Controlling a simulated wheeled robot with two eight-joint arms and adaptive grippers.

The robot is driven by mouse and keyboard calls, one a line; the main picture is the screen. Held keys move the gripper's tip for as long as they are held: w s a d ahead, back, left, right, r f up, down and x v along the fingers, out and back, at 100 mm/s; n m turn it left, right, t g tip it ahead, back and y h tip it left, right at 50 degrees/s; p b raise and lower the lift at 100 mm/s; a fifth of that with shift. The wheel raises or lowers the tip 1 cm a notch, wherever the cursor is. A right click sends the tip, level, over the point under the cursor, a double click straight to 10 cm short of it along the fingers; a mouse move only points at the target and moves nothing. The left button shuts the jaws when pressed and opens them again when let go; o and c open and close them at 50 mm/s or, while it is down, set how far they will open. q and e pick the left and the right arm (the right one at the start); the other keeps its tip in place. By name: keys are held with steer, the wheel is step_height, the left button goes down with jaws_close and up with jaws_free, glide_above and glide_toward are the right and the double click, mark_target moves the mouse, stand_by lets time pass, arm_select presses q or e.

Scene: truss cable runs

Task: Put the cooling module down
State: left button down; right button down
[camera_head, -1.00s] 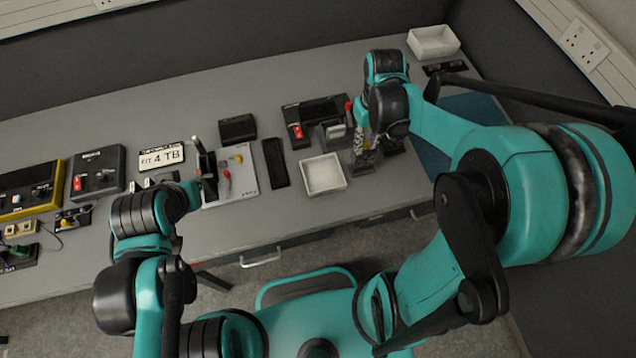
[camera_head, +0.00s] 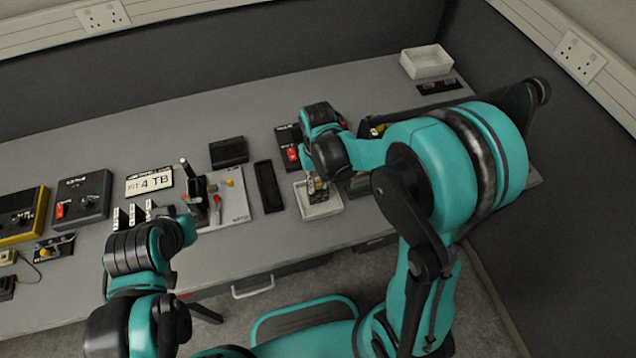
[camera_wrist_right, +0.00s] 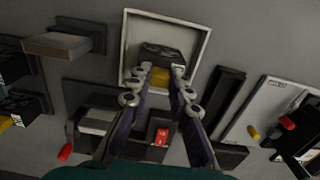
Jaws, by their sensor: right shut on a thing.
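The cooling module (camera_wrist_right: 162,53) is a dark block with a yellow part, held between the fingertips of my right gripper (camera_wrist_right: 158,76). In the wrist view it lies within the outline of the square white tray (camera_wrist_right: 131,28). In the head view my right gripper (camera_head: 317,184) points down over this tray (camera_head: 322,213), and the module is mostly hidden. I cannot tell whether the module touches the tray floor. My left arm is at the lower left; its fingers are not clear beside the light panel (camera_head: 234,207).
A narrow black tray (camera_head: 268,187) lies just left of the white tray. A black box (camera_head: 229,152) is behind it. A dark unit with a red switch (camera_head: 291,153) stands behind the white tray. Another white bin (camera_head: 426,63) is at the back right. The back middle of the table is clear.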

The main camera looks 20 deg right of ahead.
steer(key=shift+f, duration=0.3)
steer(key=c, duration=1.4)
jaws_free()
steer(key=shift+r, duration=0.1)
